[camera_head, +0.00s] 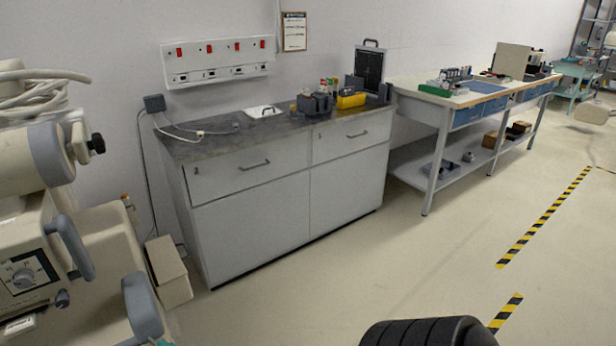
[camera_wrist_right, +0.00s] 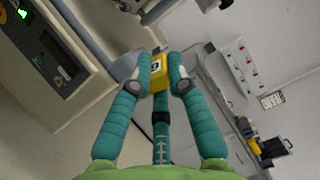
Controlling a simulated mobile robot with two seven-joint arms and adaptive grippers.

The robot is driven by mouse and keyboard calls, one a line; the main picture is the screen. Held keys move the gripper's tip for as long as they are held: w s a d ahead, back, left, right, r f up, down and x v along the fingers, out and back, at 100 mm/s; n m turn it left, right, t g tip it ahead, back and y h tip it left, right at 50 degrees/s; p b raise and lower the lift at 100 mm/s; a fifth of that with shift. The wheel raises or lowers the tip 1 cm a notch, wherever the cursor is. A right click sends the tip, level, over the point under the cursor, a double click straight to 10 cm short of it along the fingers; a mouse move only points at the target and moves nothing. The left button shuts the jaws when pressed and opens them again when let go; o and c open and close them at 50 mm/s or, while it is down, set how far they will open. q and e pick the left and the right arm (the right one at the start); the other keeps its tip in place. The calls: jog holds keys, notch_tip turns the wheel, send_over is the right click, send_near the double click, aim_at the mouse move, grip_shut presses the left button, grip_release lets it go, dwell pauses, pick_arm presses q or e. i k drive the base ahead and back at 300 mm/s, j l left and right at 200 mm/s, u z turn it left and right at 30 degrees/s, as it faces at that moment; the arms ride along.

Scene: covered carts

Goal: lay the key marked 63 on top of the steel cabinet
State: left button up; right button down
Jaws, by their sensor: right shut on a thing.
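A grey steel cabinet (camera_head: 250,205) with drawers and a dark worktop (camera_head: 215,148) stands against the wall in the head view. In the right wrist view my right gripper (camera_wrist_right: 158,82), with teal fingers, is shut on a small yellow tagged thing (camera_wrist_right: 155,76), which looks like the key's tag. A dark mark shows on its pale label, but I cannot read the number clearly. The key's metal part cannot be made out. The gripper is in the air, apart from the cabinet. My left gripper is in neither view.
The worktop holds a white plate (camera_head: 263,111), dark holders (camera_head: 314,103), a yellow bin (camera_head: 351,100) and a cable; its front left is mostly bare. A beige machine (camera_head: 70,240) stands at the left. A workbench (camera_head: 446,102) is at the right. Open floor lies before the cabinet.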

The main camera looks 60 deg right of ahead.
aim_at(257, 132)
jog(key=i+l+z, duration=0.15)
jog(key=i+l, duration=0.2)
jog(key=l, duration=0.25)
jog(key=i+l+z, duration=0.15)
jog(key=i+l, duration=0.25)
jog(key=l, duration=0.2)
jog(key=i+l+z, duration=0.15)
jog(key=i+l, duration=0.25)
jog(key=l, duration=0.15)
